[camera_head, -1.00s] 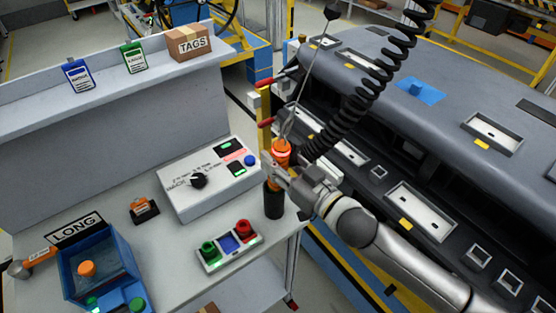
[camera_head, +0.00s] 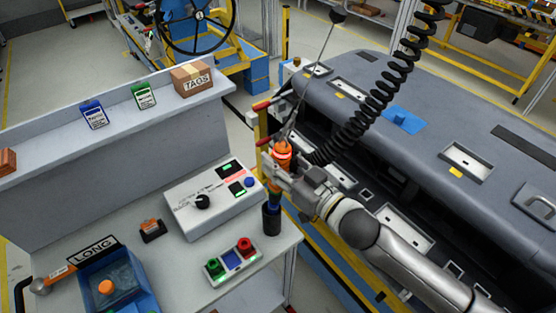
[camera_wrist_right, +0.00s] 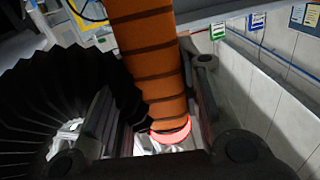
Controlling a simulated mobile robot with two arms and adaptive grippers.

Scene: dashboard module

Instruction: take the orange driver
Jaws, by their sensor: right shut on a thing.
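The orange driver (camera_head: 282,151) stands upright at the table's right edge, with a glowing red-orange ring near its top. My right gripper (camera_head: 275,172) is shut around its body. In the right wrist view the driver's banded orange body (camera_wrist_right: 150,60) lies between the fingers of my right gripper (camera_wrist_right: 150,110), with the lit ring at the lower end of the picture. The driver's lower end is at the mouth of the black holder (camera_head: 271,222); I cannot tell how much is inside. My left gripper is not in view.
A black coiled cable (camera_head: 370,115) hangs close beside the driver. A grey control box (camera_head: 213,198) and a button panel (camera_head: 232,261) stand left of the holder. A blue bin (camera_head: 130,275) is at lower left.

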